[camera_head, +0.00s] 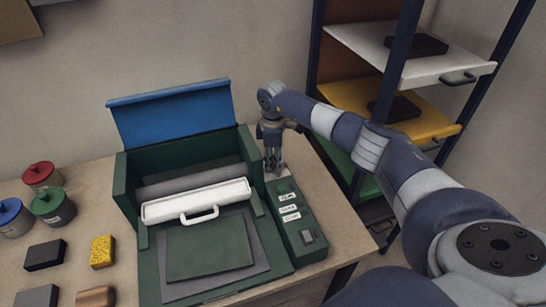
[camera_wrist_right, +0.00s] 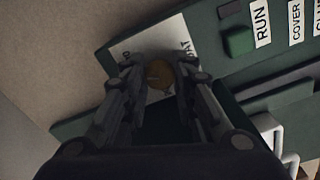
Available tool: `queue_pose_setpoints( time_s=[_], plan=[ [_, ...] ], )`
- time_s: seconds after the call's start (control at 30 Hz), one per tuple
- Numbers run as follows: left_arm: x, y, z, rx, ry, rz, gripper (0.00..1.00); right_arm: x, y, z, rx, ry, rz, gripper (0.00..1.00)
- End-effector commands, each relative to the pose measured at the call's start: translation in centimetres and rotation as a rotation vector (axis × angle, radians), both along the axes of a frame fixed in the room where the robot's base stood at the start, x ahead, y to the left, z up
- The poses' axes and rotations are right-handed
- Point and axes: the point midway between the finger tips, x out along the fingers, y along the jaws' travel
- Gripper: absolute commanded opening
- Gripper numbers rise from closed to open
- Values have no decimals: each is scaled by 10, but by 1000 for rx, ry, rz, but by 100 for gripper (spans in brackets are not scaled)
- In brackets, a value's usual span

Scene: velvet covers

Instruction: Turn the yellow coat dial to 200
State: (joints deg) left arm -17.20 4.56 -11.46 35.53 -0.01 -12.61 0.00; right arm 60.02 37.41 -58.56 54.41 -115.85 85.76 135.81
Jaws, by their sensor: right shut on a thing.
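The yellow coat dial (camera_wrist_right: 160,75) shows in the right wrist view on a pale label plate, partly covered by the fingers. My right gripper (camera_wrist_right: 150,82) is shut on the dial, one finger on each side; it points down at the far end of the green control panel in the head view (camera_head: 274,170). The dial itself is hidden in the head view. The number the dial points to cannot be read. My left gripper is not in view.
The green machine (camera_head: 128,190) has its blue lid (camera_head: 172,115) raised and a white bar with a handle (camera_head: 195,201) across it. The panel (camera_head: 288,222) carries a green button and labels. Jars, dark blocks and a yellow sponge (camera_head: 102,252) lie left. A shelf rack (camera_head: 400,55) stands right.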

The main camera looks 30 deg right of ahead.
Motion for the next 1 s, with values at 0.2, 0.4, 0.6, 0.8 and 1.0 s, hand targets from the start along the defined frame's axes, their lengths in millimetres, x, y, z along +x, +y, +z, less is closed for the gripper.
queue_pose_setpoints(
  time_s=[0.2, 0.4, 0.6, 0.8, 1.0],
  plan=[
    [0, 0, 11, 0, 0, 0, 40, 1, -1, 3, -1, -3, -143, 2],
    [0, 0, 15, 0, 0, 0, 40, 2, -1, 2, -1, -4, -226, 2],
    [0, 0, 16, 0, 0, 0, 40, 2, -1, 2, -1, -4, -264, 2],
    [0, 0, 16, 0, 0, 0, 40, 2, -1, 2, -1, -4, -271, 2],
    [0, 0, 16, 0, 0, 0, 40, 2, -1, 2, -1, -4, -270, 2]
  ],
)
